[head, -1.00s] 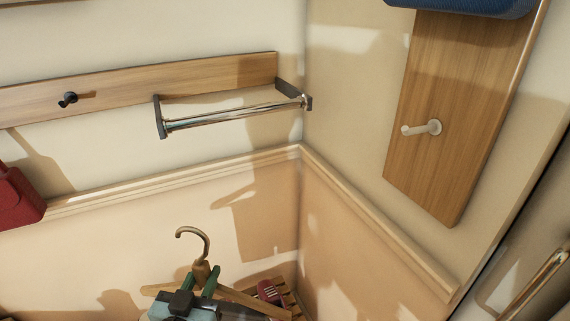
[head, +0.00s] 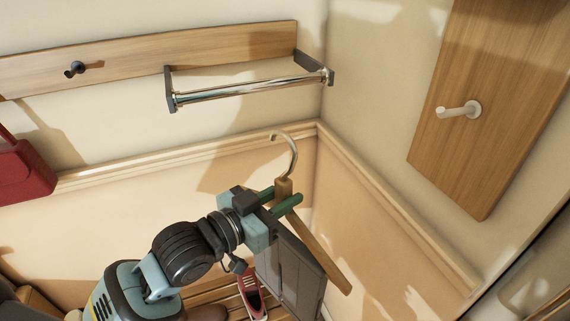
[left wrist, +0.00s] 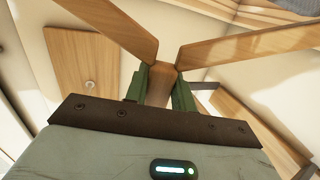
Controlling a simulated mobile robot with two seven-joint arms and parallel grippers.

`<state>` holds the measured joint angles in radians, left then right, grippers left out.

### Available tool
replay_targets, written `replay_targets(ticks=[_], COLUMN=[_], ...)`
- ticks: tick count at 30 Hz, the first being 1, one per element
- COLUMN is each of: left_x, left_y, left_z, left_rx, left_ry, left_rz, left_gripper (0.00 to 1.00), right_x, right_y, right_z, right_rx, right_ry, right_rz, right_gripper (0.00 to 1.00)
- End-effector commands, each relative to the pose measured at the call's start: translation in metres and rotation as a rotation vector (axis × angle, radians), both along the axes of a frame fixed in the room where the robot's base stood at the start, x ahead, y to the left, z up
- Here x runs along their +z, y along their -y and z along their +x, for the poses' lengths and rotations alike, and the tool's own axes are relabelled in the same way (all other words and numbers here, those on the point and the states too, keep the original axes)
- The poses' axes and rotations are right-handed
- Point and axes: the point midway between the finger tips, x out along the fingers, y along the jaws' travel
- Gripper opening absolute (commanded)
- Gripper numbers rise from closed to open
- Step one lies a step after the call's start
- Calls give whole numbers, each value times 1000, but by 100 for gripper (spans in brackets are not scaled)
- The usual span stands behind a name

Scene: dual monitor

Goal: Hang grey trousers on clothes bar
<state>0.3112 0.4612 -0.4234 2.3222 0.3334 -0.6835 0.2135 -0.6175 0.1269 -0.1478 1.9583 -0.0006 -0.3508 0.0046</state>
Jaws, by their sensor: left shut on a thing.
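My left gripper (head: 281,198) is shut on the neck of a wooden hanger (head: 325,255), just below its metal hook. Its green fingers also grip the hanger neck in the left wrist view (left wrist: 160,86). The grey trousers (head: 290,270) hang from the hanger, partly hidden behind the gripper. The hook (head: 292,155) points up, with its open end toward the left. The chrome clothes bar (head: 250,88) is on the wall, above the hook and apart from it. My right gripper is not in view.
A dark peg (head: 75,69) sits on the wooden wall board (head: 120,72) left of the bar. A pale peg (head: 460,110) is on the right wall's board. A red bag (head: 22,172) is at the left edge. A red shoe (head: 251,295) rests on the slatted rack below.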

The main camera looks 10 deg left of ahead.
Motion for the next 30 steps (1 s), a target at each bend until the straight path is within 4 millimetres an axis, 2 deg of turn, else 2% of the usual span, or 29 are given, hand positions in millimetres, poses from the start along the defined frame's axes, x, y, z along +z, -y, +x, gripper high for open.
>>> replay_targets(ticks=[6, 14, 30], left_x=[26, 45, 51], left_y=[14, 1, -5], left_z=[14, 25, 27], left_rx=[-216, -327, -344], left_ry=[3, 0, -1], left_rz=[11, 4, -2], left_gripper=[0, 0, 0], right_x=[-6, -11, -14], right_y=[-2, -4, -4], right_z=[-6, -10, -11], right_rx=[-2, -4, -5], right_ry=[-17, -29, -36], right_rz=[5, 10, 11], right_gripper=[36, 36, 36])
